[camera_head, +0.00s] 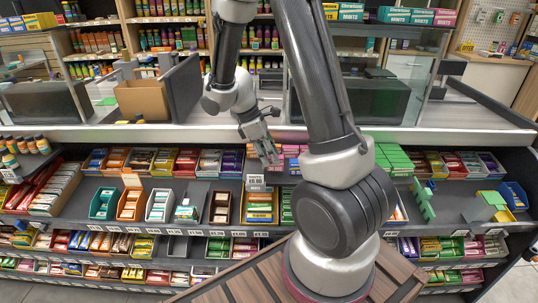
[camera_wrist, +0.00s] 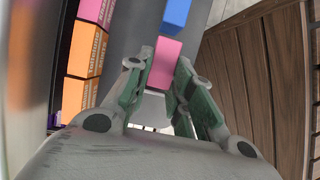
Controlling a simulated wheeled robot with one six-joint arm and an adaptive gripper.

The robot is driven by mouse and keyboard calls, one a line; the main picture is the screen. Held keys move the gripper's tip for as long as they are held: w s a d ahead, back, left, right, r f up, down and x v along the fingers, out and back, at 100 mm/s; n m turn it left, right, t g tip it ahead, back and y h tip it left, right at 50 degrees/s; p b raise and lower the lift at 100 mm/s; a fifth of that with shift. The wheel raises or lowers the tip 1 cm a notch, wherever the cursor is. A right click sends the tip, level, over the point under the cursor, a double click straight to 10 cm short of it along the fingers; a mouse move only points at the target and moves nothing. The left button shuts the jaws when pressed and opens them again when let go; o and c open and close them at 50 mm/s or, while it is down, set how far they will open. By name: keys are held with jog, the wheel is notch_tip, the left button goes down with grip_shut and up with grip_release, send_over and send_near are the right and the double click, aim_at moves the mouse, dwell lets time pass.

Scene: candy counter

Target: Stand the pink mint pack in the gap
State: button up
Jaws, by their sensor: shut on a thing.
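In the wrist view the pink mint pack (camera_wrist: 163,62) is between the two fingers of my gripper (camera_wrist: 160,85), which is shut on it. Its near part is hidden by the fingers. A blue pack (camera_wrist: 176,14) lies just beyond it. In the head view my gripper (camera_head: 266,152) points down over the upper counter shelf, in front of the back row of packs. The pack in the jaws cannot be clearly told apart there from pink packs (camera_head: 291,150) behind. I cannot make out the gap for certain in either view.
Orange packs (camera_wrist: 84,48) and pink packs (camera_wrist: 97,10) line the left of the wrist view, beside a bare grey strip (camera_wrist: 128,25). A grey price sign (camera_head: 255,182) stands below my gripper. Open bins, such as a teal one (camera_head: 104,204), fill the shelf front.

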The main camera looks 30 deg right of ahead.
jog(key=shift+f, duration=0.3)
jog(key=shift+f, duration=0.3)
jog(key=o, duration=0.9)
jog(key=shift+r, duration=0.1)
